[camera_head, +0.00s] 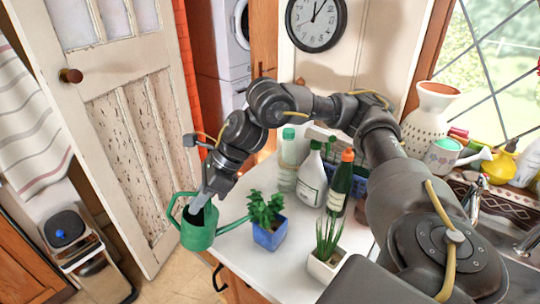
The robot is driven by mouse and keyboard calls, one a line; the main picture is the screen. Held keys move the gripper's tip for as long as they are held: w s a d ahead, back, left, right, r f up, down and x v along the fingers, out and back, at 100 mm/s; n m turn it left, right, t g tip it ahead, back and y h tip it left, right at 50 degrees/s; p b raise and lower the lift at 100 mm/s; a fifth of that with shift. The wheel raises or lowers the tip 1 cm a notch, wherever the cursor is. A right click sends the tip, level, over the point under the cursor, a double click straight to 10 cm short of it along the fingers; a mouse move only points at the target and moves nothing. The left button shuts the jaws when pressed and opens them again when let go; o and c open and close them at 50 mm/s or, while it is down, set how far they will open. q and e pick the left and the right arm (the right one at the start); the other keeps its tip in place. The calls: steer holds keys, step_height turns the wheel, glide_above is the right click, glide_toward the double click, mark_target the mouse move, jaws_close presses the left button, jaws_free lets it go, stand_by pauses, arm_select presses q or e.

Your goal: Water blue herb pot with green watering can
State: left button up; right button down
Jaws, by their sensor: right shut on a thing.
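The green watering can (198,238) is held in the air at the counter's left edge, with its spout reaching right towards the blue pot. My right gripper (201,203) is shut on the green watering can from above; the fingertips are partly hidden at its rim. The blue herb pot (269,235) with a leafy green plant stands upright on the white counter. The spout's tip is close to the pot's left side; I cannot tell whether it touches. No water is visible. My left gripper is not in view.
A white pot with a spiky plant (326,259) stands right of the blue pot. Several bottles, including a white one (312,177) and a dark green one (340,186), stand behind. A decorated can (446,154) sits by the sink. Bare counter (240,262) shows in front.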

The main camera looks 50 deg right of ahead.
steer(key=shift+s+d+r+t+y+b, duration=0.1)
steer(key=shift+d+r+t+y+b, duration=0.1)
steer(key=shift+r+t+y+b, duration=0.25)
steer(key=shift+r, duration=0.25)
steer(key=shift+s+d+r+b, duration=0.1)
steer(key=shift+b, duration=0.4)
stand_by(1.1)
steer(key=shift+a+f+g+h+p, duration=0.3)
steer(key=shift+f+g+h+p, duration=0.05)
steer(key=shift+f+p, duration=0.2)
steer(key=shift+w+a+f+g+h, duration=0.15)
steer(key=shift+w+f+h, duration=0.05)
steer(key=shift+f, duration=0.15)
steer(key=shift+w+a+f+g+h, duration=0.1)
steer(key=shift+w+f+g+h, duration=0.1)
steer(key=shift+f, duration=0.15)
steer(key=shift+s, duration=0.1)
steer(key=shift+d, duration=0.1)
